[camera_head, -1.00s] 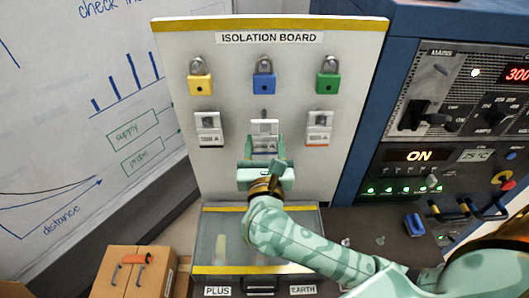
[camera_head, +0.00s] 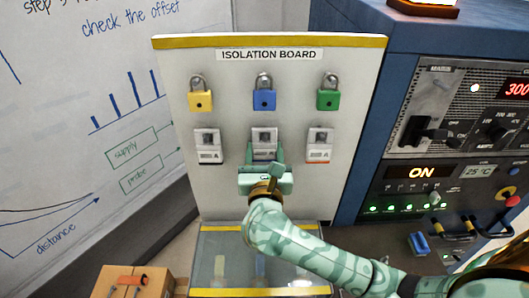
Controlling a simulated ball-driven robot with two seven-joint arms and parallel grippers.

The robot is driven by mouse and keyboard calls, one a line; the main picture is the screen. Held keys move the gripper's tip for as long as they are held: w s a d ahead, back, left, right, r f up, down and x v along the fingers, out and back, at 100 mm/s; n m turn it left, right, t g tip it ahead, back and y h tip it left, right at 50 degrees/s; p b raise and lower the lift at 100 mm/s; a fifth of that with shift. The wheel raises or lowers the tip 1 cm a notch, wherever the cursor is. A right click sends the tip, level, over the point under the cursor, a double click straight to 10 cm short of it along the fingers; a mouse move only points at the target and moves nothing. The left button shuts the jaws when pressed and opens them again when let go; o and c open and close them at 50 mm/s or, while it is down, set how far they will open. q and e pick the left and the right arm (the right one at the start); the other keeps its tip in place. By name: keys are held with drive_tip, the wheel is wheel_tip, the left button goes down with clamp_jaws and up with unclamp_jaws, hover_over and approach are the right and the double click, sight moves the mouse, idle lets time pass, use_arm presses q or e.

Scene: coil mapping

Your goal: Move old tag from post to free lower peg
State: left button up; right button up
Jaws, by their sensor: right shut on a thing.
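A white tag with a dark square and printed label (camera_head: 264,138) is at the middle of the lower row on the isolation board (camera_head: 230,185). My right gripper (camera_head: 265,158) is shut on its lower part and hides that part. The tag is level with its neighbours; whether it hangs on the middle peg cannot be told. A similar tag (camera_head: 208,143) hangs to its left, and one with an orange lower edge (camera_head: 319,143) to its right. My left gripper is not in view.
Yellow (camera_head: 200,100), blue (camera_head: 264,100) and green (camera_head: 328,100) padlocks hang above the tags. A clear-fronted case (camera_head: 205,262) stands below the board. A control panel (camera_head: 440,165) is to the right. A cardboard box (camera_head: 125,290) is at lower left.

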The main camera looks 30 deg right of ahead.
drive_tip(key=o, duration=0.9)
drive_tip(key=shift+o, duration=0.3)
drive_tip(key=shift+p+v, duration=0.35)
drive_tip(key=shift+v, duration=1.15)
drive_tip(key=shift+r+v, duration=0.2)
drive_tip(key=shift+v, duration=1.25)
drive_tip(key=shift+r+v, duration=0.25)
drive_tip(key=shift+v, duration=1.25)
